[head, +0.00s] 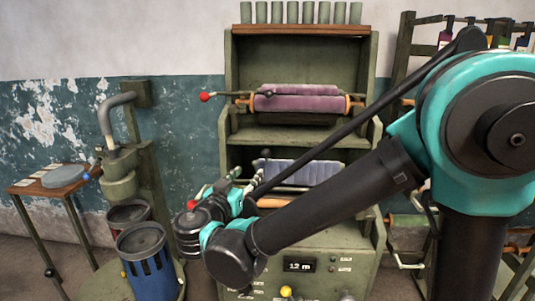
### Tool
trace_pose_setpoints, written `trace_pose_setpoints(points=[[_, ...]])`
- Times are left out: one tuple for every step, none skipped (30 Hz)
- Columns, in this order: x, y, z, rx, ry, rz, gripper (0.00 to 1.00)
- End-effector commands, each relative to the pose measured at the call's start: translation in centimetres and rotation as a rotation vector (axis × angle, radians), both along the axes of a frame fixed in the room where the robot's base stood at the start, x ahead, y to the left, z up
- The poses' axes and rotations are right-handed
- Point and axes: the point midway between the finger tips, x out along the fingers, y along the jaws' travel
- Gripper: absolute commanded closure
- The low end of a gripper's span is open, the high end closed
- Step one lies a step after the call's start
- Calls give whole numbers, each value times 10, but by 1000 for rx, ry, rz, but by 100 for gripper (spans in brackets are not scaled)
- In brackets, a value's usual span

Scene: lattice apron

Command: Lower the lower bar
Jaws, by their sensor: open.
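A green cabinet-like machine (350,160) stands in the middle of the head view. Its upper bay holds a purple-wrapped roller (300,103) with a bar ending in a red knob (205,97) at the left. Its lower bay holds a grey-blue wrapped roller (305,170) and, below it, an orange-brown bar part (272,203). A second red knob (191,204) shows at the lower left, beside my wrist. My gripper (255,185) is open in front of the lower bay's left side. My arm hides much of this bay and the lower bar; contact cannot be told.
A panel with a "12 m" display (299,266) and a yellow knob (286,291) is below. At left are a blue bin (147,262), a pipe fixture (118,165) and a small table (45,182). A rack (405,50) stands at right.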

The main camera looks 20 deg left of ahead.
Motion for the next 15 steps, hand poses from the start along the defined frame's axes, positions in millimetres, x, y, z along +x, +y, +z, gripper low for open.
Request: trace_pose_setpoints(points=[[10,-1,0,0,1,-4,51],[15,-2,0,-1,1,-5,51],[23,-2,0,-1,1,-5,51],[29,-2,0,-1,1,-5,51],[35,-3,0,-1,1,-6,51],[43,-3,0,-1,2,-5,51],[49,-4,0,-1,2,-6,51],[55,-3,0,-1,2,-5,51],[63,-4,0,-1,2,-6,51],[69,-4,0,-1,2,-5,51],[75,-5,0,-1,2,-5,51],[83,-5,0,-1,2,-5,51],[89,-5,0,-1,2,-5,51],[95,-5,0,-2,2,-6,51],[103,-5,0,-2,2,-5,51]])
